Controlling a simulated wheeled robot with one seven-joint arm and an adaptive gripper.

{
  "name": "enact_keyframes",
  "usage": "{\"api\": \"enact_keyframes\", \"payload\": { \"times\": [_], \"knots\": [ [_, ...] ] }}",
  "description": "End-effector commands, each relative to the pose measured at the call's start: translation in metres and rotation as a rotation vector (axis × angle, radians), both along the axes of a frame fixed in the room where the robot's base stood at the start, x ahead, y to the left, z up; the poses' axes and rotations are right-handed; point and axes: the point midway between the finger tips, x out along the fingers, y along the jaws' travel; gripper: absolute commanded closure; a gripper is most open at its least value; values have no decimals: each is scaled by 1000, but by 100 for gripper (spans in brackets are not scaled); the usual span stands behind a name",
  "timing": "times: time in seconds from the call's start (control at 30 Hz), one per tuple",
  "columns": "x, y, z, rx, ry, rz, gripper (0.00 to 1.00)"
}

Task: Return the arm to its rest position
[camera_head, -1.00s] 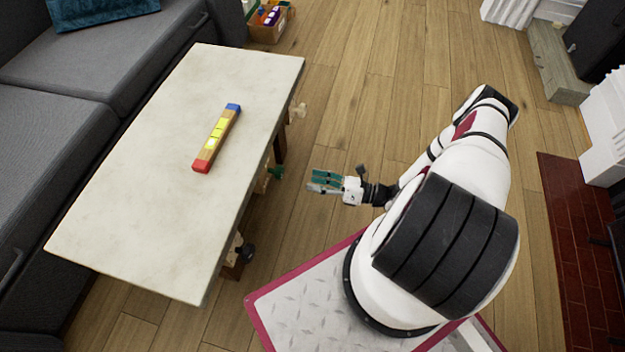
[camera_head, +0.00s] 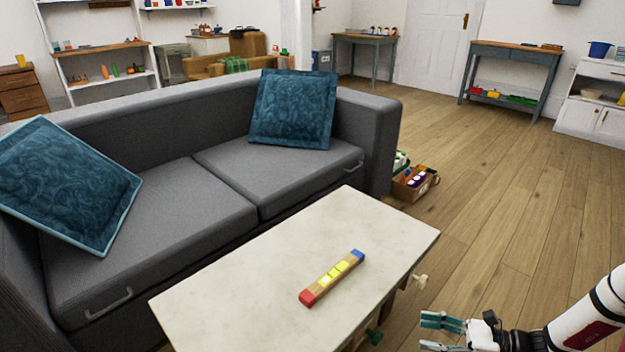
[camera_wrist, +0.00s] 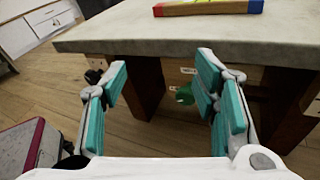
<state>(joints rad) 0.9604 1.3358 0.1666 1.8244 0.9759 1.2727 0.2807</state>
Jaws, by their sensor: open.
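My gripper (camera_head: 436,333) is at the lower right of the head view, to the right of the coffee table (camera_head: 230,300). Its teal-padded fingers are apart with nothing between them. In the wrist view, my gripper (camera_wrist: 160,95) faces the side of the table, just below the level of the tabletop (camera_wrist: 120,38). The white arm enters the head view from the lower right corner; most of it is out of frame.
A wooden bar with red and blue ends and yellow pieces (camera_head: 332,277) lies on the table. Knobs (camera_head: 420,280) stick out from the table's side. A grey sofa (camera_head: 150,230) stands behind. A box (camera_head: 412,183) sits on the floor; open floor lies to the right.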

Motion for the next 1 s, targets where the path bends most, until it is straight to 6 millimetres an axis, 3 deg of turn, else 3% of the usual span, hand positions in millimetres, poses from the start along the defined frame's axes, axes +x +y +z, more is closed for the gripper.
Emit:
{"api": "enact_keyframes", "payload": {
  "times": [0.1, 0.47, 0.7, 1.0],
  "knots": [
    [3, 6, 43, -91, -67, 132, 45],
    [-14, 38, 158, -337, -256, 511, 45],
    [-42, 64, 225, -496, -385, 753, 45],
    [-94, 92, 292, -693, -551, 1034, 45]
  ]
}}
